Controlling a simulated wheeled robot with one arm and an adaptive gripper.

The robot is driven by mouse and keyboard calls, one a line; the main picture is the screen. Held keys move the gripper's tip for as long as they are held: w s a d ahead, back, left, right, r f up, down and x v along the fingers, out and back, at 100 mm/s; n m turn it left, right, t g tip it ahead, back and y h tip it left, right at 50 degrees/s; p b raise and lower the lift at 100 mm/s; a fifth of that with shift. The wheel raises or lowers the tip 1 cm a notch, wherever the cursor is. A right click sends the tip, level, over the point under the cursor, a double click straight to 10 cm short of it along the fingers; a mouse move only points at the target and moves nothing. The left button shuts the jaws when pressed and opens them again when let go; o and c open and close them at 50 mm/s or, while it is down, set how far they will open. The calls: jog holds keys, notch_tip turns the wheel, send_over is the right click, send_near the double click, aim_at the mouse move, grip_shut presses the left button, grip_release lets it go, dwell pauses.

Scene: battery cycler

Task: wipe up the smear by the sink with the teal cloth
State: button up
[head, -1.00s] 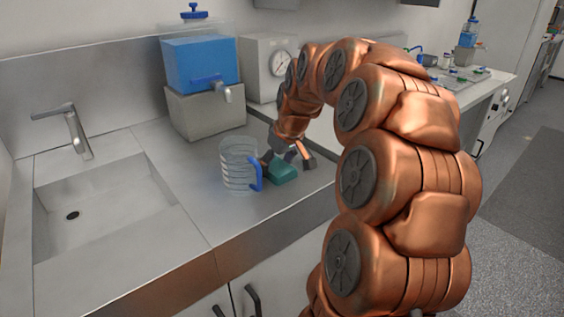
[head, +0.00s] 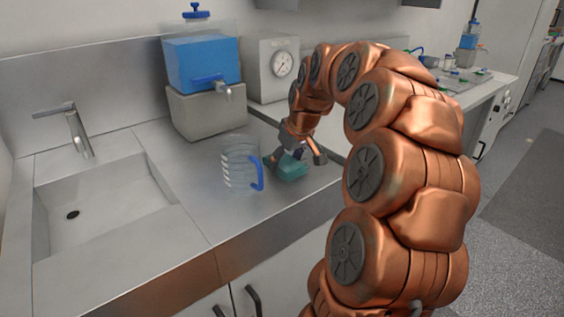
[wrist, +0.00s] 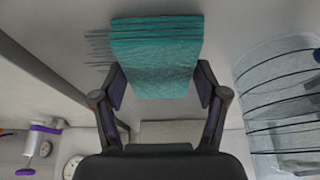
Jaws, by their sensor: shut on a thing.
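The teal cloth (head: 292,172), a folded pad, is at the steel counter by the clear jug. My gripper (head: 296,160) is shut on it. In the wrist view the cloth (wrist: 156,60) sits between the two fingertips of my gripper (wrist: 158,88). A smear of thin dark streaks (wrist: 98,46) shows on the counter just left of the cloth in that view. The cloth may cover part of it. I cannot make the smear out in the head view. Whether the cloth touches the counter is hard to tell. The sink (head: 105,205) is at the left.
The clear jug (head: 238,168) with a blue handle stands close left of my gripper in the head view. A blue-filled tank (head: 200,65) on a grey block and a box with a dial (head: 270,70) stand behind. Bare counter lies between jug and sink.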

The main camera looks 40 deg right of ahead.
aim_at(279, 168)
jog(key=shift+s+d+r, duration=0.1)
jog(key=shift+d, duration=3.25)
jog(key=shift+d, duration=1.5)
jog(key=shift+s, duration=0.6)
jog(key=shift+a+f+b, duration=0.2)
jog(key=shift+a+b, duration=0.3)
jog(key=shift+a, duration=0.75)
jog(key=shift+a+f+b, duration=0.15)
jog(key=shift+a+b, duration=0.35)
jog(key=shift+a, duration=0.75)
jog(key=shift+w+a+r+b, duration=0.1)
jog(key=shift+a+r+b, duration=0.1)
jog(key=shift+a, duration=1.05)
jog(key=shift+a+r+b, duration=0.1)
jog(key=shift+a+b, duration=0.05)
jog(key=shift+a, duration=1.1)
jog(key=shift+a+f, duration=0.1)
jog(key=shift+a, duration=1.4)
